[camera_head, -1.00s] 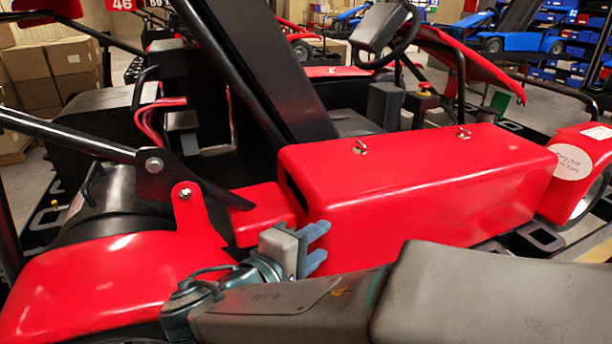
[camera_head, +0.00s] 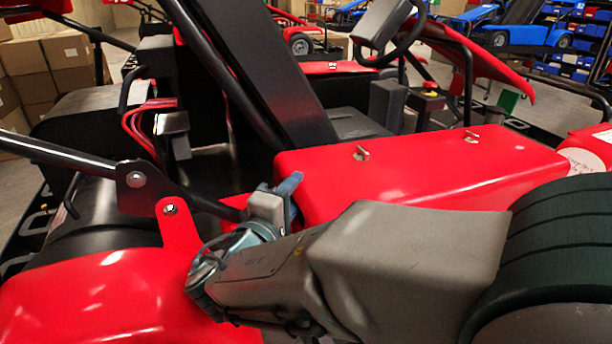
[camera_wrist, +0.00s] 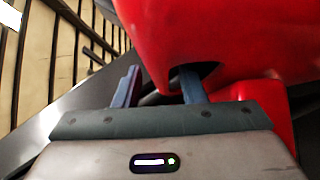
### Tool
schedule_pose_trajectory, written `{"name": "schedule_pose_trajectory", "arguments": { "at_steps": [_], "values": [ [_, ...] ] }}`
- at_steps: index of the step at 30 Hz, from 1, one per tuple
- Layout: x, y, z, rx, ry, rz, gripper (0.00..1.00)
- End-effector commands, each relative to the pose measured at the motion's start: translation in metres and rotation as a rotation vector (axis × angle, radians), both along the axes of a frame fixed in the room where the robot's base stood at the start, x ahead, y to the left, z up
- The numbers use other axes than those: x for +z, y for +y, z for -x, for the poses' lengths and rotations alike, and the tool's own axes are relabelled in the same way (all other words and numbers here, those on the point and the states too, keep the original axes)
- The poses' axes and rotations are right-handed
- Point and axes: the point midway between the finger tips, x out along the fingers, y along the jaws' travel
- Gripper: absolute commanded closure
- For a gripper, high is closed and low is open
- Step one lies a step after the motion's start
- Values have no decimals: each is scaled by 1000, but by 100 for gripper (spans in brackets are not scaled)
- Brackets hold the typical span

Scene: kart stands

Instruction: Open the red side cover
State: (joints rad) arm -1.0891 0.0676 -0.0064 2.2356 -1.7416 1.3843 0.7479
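The red side cover (camera_head: 420,172) is a long glossy box along the kart's side, with two small metal latches (camera_head: 361,153) on top. It looks closed; my arm hides its front face and lower edge. My gripper (camera_head: 290,183) is at the cover's left end, near its upper corner. In the wrist view, my gripper (camera_wrist: 160,77) has its two fingers apart. The right finger reaches to the dark opening in the end of the red cover (camera_wrist: 225,35), and its tip is partly hidden there. The left finger is outside. Whether either finger touches the cover cannot be told.
A red rear fender (camera_head: 110,295) lies at the lower left, close to my wrist. A black bar (camera_head: 70,158) and its bracket run just left of my gripper. The seat (camera_head: 255,75) and steering wheel (camera_head: 395,45) are behind the cover.

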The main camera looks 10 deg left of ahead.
Motion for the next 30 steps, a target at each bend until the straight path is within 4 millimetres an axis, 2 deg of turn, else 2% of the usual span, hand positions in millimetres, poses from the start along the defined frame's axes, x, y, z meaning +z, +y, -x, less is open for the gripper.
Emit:
{"name": "schedule_pose_trajectory", "arguments": {
  "at_steps": [6, 16, 17, 20, 21, 30],
  "values": [
    [0, -5, -21, 0, 1, 0, 63],
    [0, -6, -25, 1, 0, 0, 63],
    [0, -6, -25, 1, 0, 0, 68],
    [0, -6, -25, 1, 1, 0, 96],
    [-1, -6, -25, 1, 2, 0, 100],
    [-4, -6, -21, 3, -2, -5, 100]
  ]
}}
